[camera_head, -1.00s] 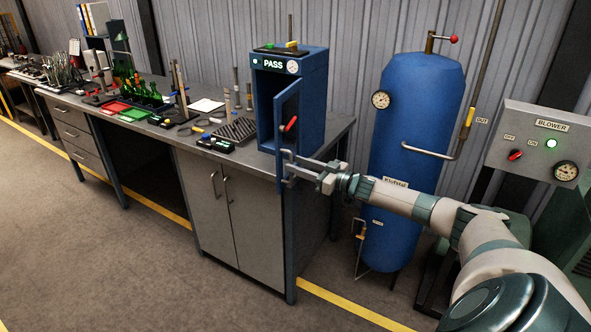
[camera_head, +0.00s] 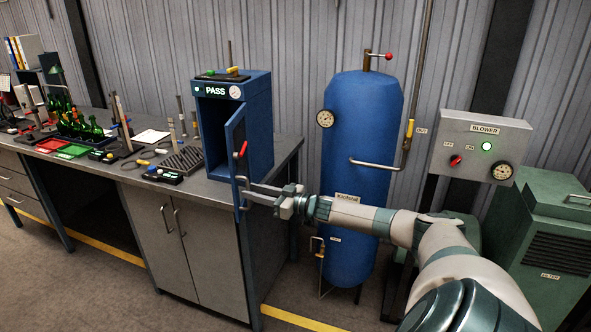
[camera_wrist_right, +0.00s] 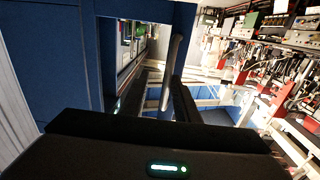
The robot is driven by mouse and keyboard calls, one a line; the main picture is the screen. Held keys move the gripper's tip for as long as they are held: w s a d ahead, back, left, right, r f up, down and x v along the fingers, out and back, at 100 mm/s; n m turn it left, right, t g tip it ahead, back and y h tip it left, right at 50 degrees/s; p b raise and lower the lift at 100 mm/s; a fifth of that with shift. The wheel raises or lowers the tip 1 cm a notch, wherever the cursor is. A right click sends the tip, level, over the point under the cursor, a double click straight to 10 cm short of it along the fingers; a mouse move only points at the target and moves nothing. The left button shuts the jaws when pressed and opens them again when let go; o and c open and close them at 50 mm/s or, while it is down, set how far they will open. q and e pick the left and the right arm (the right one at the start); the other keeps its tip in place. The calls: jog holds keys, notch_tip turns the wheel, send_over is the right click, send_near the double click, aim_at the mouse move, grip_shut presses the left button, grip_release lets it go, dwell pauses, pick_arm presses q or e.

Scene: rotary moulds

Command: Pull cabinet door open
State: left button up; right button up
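A blue cabinet marked PASS (camera_head: 259,130) stands at the right end of the workbench. Its narrow blue door (camera_head: 235,145), with a red lever on it, stands ajar, and the dark interior shows beside it. A pale bar handle (camera_head: 241,183) is on the door; it also shows in the right wrist view (camera_wrist_right: 177,52). My right gripper (camera_head: 250,192) reaches in from the right at the handle. In the right wrist view its dark fingers (camera_wrist_right: 160,85) lie on either side of the bar, with a gap visible, so it looks open around the handle. My left gripper is out of view.
The grey workbench (camera_head: 200,188) holds bottles, trays and tools left of the cabinet. A tall blue tank (camera_head: 360,130) with a side pipe stands right of it, behind my right arm. A BLOWER panel (camera_head: 470,145) and green unit (camera_head: 540,240) are farther right. The floor in front is clear.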

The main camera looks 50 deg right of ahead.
jog(key=b+v, duration=0.1)
jog(key=v, duration=1.4)
jog(key=shift+s+r, duration=0.2)
jog(key=shift+s, duration=0.1)
dwell(0.6)
